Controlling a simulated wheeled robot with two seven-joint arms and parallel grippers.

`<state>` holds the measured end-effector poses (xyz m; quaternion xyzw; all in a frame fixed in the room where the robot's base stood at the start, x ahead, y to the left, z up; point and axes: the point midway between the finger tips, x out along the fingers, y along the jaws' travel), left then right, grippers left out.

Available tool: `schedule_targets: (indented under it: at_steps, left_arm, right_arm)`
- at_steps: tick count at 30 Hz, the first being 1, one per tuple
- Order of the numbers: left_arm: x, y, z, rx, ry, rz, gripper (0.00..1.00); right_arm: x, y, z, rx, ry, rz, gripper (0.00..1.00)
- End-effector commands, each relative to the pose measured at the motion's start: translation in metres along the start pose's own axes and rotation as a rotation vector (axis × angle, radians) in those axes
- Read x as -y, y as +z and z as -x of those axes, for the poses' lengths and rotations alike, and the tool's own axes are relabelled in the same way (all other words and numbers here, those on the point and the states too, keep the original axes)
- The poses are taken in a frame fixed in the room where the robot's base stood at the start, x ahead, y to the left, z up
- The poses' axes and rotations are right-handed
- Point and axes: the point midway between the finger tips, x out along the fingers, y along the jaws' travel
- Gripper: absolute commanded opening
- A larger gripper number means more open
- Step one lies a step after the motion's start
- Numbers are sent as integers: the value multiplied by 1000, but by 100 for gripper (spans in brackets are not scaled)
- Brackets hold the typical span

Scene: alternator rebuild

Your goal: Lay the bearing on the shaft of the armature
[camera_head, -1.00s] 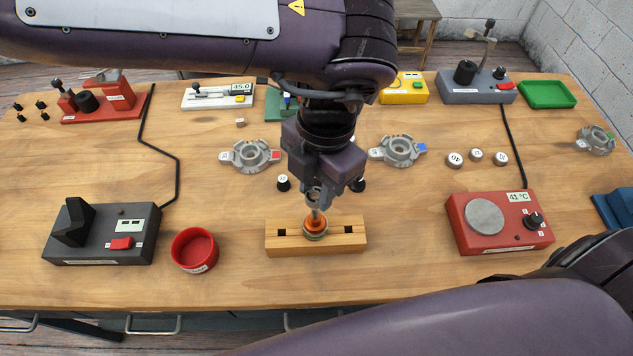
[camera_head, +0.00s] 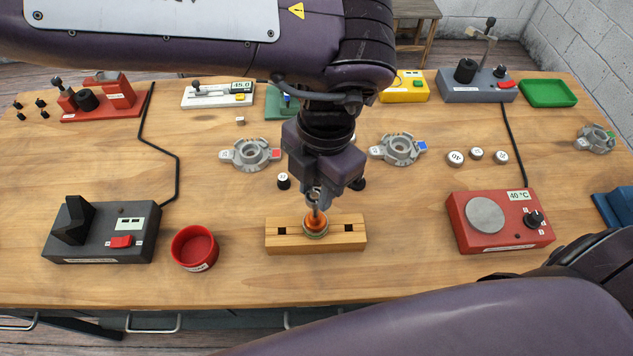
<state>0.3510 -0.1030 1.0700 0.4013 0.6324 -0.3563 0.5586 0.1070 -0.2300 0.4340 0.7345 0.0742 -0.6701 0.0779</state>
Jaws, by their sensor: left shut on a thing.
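The armature (camera_head: 316,226), with orange windings, stands upright in the wooden block (camera_head: 285,240) at the front middle of the table. Its shaft points up toward my left gripper (camera_head: 315,195). The left gripper is directly above the armature, pointing down, with its fingertips close together around the top of the shaft. It is shut on a small grey metal part, which looks like the bearing; the fingers mostly hide it. I cannot tell whether it sits on the shaft or is just above it. My right gripper is out of view; only its arm shows at the lower right.
A red bowl (camera_head: 195,249) stands left of the block, with a dark grey device (camera_head: 100,232) beyond it. A red hot plate (camera_head: 500,222) reading 40 °C is at the right. Two grey housings (camera_head: 250,153) (camera_head: 399,149) lie behind. Bare wood surrounds the block.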

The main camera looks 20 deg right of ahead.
Motion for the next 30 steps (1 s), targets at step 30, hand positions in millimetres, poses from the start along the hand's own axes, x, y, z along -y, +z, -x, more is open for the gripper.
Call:
schedule_targets:
  at_steps: [30]
  left_arm:
    - [0, 3, -21, 0, 0, 0, 2]
  right_arm:
    - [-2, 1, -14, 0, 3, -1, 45]
